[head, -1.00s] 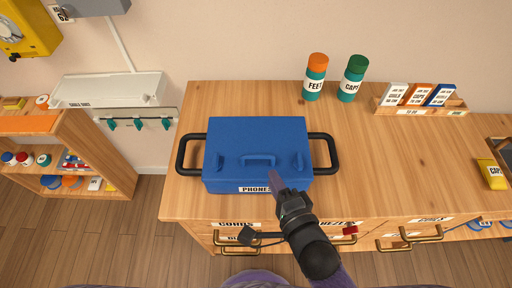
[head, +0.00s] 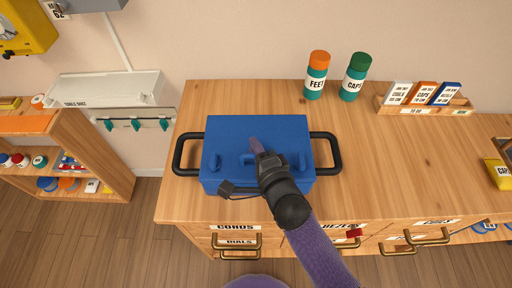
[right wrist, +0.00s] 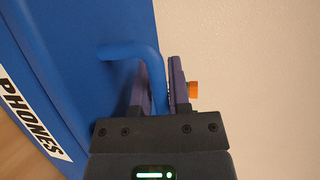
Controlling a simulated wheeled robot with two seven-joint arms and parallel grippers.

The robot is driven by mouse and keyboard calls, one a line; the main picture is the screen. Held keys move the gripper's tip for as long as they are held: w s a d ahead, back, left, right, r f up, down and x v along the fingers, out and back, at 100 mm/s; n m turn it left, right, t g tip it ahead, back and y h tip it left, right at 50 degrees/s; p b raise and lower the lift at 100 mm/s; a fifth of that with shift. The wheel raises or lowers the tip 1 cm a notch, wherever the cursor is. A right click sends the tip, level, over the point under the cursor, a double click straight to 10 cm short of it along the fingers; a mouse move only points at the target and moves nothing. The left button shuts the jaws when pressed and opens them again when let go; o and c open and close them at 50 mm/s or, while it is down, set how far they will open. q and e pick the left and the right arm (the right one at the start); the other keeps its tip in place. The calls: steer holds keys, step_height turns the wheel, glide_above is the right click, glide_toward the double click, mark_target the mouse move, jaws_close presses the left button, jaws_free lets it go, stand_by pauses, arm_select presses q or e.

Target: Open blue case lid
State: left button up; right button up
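The blue case (head: 225,135) stands on the wooden counter, and its lid looks closed. A blue handle is on the lid; in the head view my arm partly covers it. My right gripper (head: 256,147) is over the middle of the lid. In the right wrist view the handle (right wrist: 128,49) runs between the fingers of my right gripper (right wrist: 160,82), which look shut on it with little gap. The PHONES label (right wrist: 30,118) shows at the left there; in the head view my arm hides it. My left gripper is not in view.
The FEET bottle (head: 316,77) and the CAPS bottle (head: 354,78) stand behind the case. A card rack (head: 425,105) is at the back right. A black side handle (head: 333,153) sticks out on the right. The counter (head: 400,170) is clear between them.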

jaws_close()
stand_by(1.2)
